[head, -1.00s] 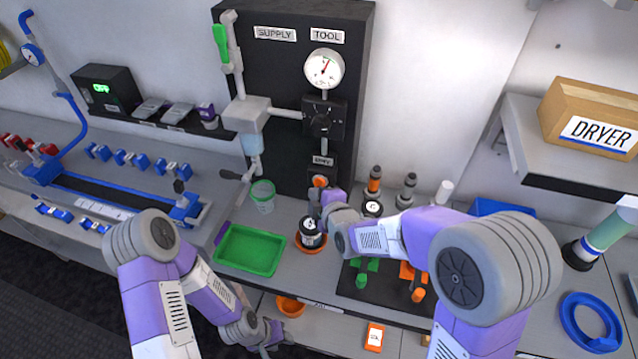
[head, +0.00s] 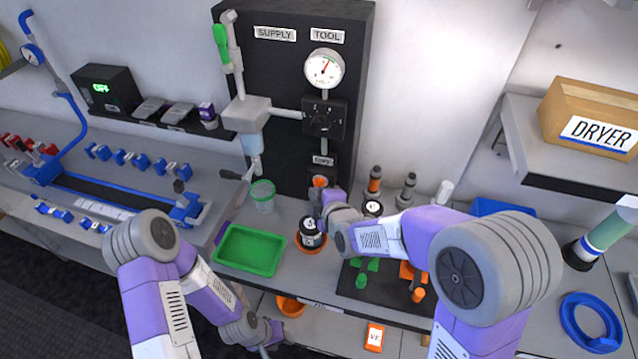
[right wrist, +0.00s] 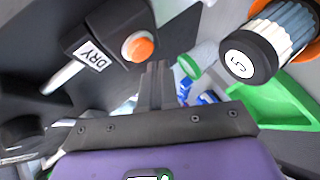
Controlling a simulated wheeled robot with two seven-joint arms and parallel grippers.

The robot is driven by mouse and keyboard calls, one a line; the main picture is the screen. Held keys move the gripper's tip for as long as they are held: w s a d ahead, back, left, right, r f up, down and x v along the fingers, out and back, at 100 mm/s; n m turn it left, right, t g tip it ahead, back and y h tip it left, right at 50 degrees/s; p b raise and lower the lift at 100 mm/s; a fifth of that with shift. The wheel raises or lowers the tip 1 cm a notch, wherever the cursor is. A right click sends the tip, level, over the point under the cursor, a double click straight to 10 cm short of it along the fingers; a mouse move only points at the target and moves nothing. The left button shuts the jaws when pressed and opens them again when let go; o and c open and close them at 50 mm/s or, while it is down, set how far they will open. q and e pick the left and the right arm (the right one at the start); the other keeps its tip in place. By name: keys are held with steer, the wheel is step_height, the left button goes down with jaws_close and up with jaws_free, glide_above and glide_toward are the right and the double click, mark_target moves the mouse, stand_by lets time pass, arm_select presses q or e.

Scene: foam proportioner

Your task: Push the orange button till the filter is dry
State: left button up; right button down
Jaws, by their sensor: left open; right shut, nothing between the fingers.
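The orange button (head: 319,181) sits low on the black wall panel, under a small label. In the right wrist view the button (right wrist: 139,47) stands in a dark housing beside a "DRY" label. My right gripper (head: 319,198) is shut and empty just in front of it. In the right wrist view its fingertips (right wrist: 157,68) are close beside the button; I cannot tell if they touch it. A translucent pale-blue bowl (head: 250,146), perhaps the filter, hangs under the grey supply block; its dryness cannot be told. My left gripper (head: 266,338) is low, near the bench front, away from the panel.
A round gauge (head: 324,68) and a dark knob (head: 322,118) are above the button. A black-lidded jar (head: 312,240) stands in an orange dish below my right gripper. A green tray (head: 250,250) and a clear green-rimmed cup (head: 263,198) are to the left.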

steer(key=shift+w+d, duration=0.1)
steer(key=shift+w, duration=0.3)
steer(key=shift+w+d+b, duration=0.15)
steer(key=shift+w+b, duration=0.15)
steer(key=shift+w, duration=0.1)
stand_by(0.6)
stand_by(0.4)
steer(key=shift+s+a, duration=0.25)
steer(key=shift+s, duration=0.55)
steer(key=shift+s+a+p, duration=0.25)
steer(key=shift+s+p, duration=0.05)
steer(key=shift+s, duration=0.5)
steer(key=shift+s+a+p, duration=0.25)
steer(key=shift+s, duration=0.55)
steer(key=shift+s+a+p, duration=0.25)
steer(key=shift+s+p, duration=0.05)
steer(key=shift+s, duration=0.5)
